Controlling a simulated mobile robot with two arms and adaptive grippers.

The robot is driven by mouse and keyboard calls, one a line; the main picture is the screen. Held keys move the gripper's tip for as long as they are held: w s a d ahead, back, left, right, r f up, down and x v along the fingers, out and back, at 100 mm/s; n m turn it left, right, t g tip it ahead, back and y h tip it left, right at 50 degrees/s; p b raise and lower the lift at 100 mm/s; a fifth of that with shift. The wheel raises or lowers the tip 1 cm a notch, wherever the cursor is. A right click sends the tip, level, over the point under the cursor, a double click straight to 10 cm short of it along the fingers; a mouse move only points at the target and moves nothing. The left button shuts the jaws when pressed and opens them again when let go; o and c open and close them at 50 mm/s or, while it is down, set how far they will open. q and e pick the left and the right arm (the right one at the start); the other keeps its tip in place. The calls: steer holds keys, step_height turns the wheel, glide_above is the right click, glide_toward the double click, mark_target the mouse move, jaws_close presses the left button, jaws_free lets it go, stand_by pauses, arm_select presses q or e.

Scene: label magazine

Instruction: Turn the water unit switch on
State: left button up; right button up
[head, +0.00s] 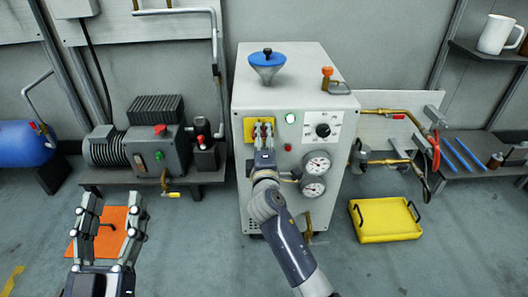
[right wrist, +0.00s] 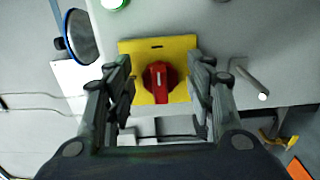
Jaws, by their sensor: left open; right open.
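The water unit is a grey cabinet (head: 285,85) in the middle of the head view. Its switch is a red knob (right wrist: 158,82) on a yellow plate (head: 250,129), with the plate also in the right wrist view (right wrist: 130,52). My right gripper (head: 263,131) is open in front of the plate. In the right wrist view its fingers stand on either side of the knob, with a visible gap on both sides. In the head view the gripper hides most of the knob. My left gripper (head: 110,214) is open and empty at lower left, above an orange mat.
A lit green lamp (head: 290,119), a red button (head: 288,147), a black dial (head: 322,130) and two gauges (head: 317,163) sit right of the switch. A pump (head: 135,135) stands left on a bench. A yellow tray (head: 385,220) lies on the floor at right.

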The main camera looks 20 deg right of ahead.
steer(key=v, duration=1.1)
steer(key=shift+s+a, duration=0.1)
